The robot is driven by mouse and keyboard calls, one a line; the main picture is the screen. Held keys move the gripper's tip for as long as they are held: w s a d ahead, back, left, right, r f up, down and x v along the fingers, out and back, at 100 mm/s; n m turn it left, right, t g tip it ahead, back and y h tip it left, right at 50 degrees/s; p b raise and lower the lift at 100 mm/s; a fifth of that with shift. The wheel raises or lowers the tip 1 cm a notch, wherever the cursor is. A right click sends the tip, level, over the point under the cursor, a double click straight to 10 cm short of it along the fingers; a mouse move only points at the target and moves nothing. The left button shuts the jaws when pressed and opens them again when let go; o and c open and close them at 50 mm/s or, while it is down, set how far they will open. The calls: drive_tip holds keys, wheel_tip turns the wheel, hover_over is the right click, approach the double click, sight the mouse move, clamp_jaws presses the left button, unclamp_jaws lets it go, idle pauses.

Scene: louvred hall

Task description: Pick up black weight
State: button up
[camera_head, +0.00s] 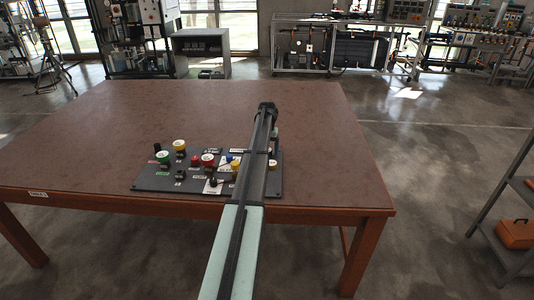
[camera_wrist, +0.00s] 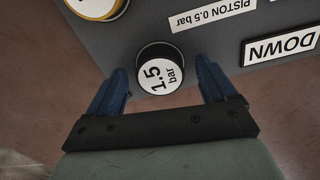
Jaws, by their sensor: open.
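The black weight (camera_wrist: 155,53) is a short black cylinder with a white top marked "1.5 bar" in the wrist view. It stands near the edge of a dark panel (camera_wrist: 205,52). My gripper (camera_wrist: 160,68) is open, with one blue finger to the left of the weight and one to the right. Small gaps show between the weight and both fingers. In the head view my arm reaches over the panel (camera_head: 150,182), and I cannot make out this weight or the fingertips there.
The panel lies on a brown table (camera_head: 110,115) with free room behind and left. It carries several coloured knobs, including a green one (camera_head: 163,157) and a red one (camera_head: 208,160). In the wrist view a yellow-rimmed piece (camera_wrist: 97,8) and a "DOWN" label (camera_wrist: 282,45) are near the weight.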

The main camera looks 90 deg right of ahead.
drive_tip(key=shift+f, duration=0.2)
drive_tip(key=c, duration=1.5)
